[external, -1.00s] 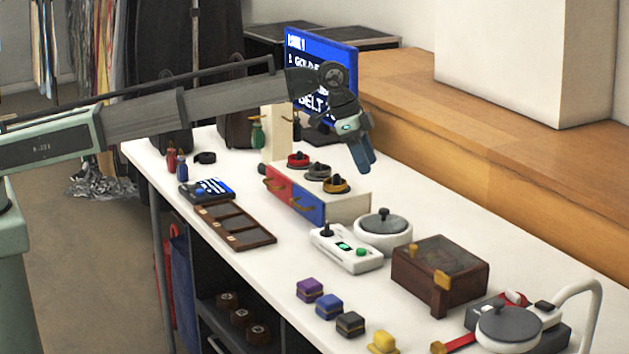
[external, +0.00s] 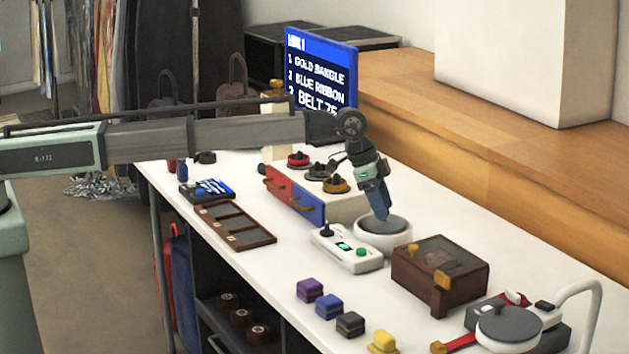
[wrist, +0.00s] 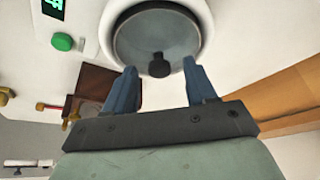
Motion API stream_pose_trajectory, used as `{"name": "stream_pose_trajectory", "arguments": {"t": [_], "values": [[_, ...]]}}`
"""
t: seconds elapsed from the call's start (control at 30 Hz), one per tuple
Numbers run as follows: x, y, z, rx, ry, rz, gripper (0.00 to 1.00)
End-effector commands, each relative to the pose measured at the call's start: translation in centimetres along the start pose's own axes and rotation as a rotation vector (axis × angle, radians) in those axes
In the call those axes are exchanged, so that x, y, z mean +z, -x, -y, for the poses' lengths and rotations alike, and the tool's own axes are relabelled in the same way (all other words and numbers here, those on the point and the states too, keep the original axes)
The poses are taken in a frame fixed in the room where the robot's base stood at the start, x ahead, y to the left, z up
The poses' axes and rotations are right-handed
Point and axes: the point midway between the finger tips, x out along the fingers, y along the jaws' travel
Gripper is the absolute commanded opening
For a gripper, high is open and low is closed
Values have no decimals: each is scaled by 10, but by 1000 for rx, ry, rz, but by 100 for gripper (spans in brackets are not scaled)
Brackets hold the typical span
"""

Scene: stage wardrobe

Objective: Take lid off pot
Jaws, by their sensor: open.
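The white pot (external: 382,241) stands on the white table with its grey lid (external: 398,224) on top. The lid and its dark knob (wrist: 159,66) show in the wrist view, inside the pot's white rim (wrist: 207,30). My gripper (external: 383,217) points down over the pot, its fingertips at the knob, which they hide in the external view. In the wrist view my gripper (wrist: 160,72) is open, with one blue finger to each side of the knob. I cannot tell whether either finger touches it.
A white control box (external: 346,249) with a green button stands just left of the pot. A brown wooden box (external: 440,275) is close on the right. The red and blue drawer unit (external: 310,193) is behind. A lidded pan (external: 508,328) sits at the front right.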

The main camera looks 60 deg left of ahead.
Motion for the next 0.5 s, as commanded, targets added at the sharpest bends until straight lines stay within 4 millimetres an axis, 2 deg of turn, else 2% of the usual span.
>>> {"name": "stream_pose_trajectory", "arguments": {"t": [0.27, 0.5], "values": [[0, -4, 0, 0, 0, -1, 55], [0, -4, 0, 0, 0, 0, 32]]}}
